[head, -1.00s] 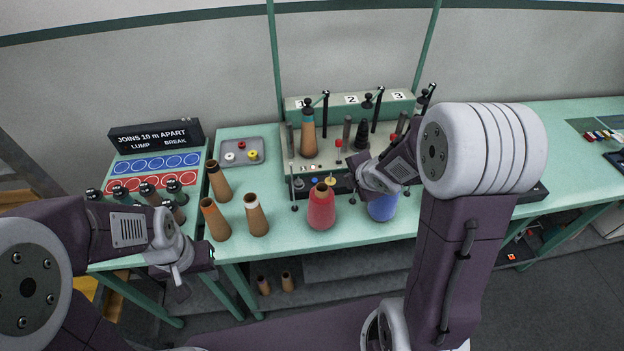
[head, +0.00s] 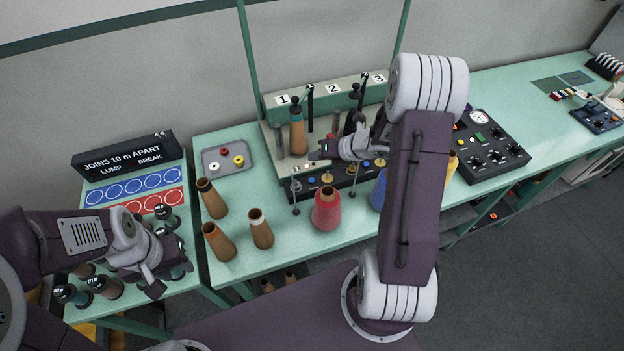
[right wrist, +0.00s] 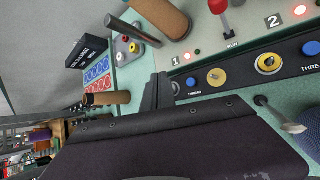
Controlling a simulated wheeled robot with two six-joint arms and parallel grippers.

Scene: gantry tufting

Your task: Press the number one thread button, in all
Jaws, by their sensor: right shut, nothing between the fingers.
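The tufting unit has a dark front strip with a blue button (head: 311,180) at station 1. In the right wrist view this blue button (right wrist: 191,82) sits above a THREAD label, beside a yellow disc (right wrist: 217,77). A plate marked 1 (right wrist: 176,61) lies close by, with a lit red lamp. My right gripper (head: 322,149) is shut and empty, above the strip near station 1. Its dark fingers (right wrist: 160,90) show just left of the blue button, apart from it in the picture. My left gripper (head: 158,280) hangs over the left table's front; its jaw opening is unclear.
A red cone (head: 326,210) and a partly hidden blue cone (head: 378,190) stand before the strip. Brown cones (head: 219,242) stand to the left, near a grey tray (head: 225,157). Several dark-capped bobbins (head: 105,286) are by my left gripper. A control box (head: 485,145) is at right.

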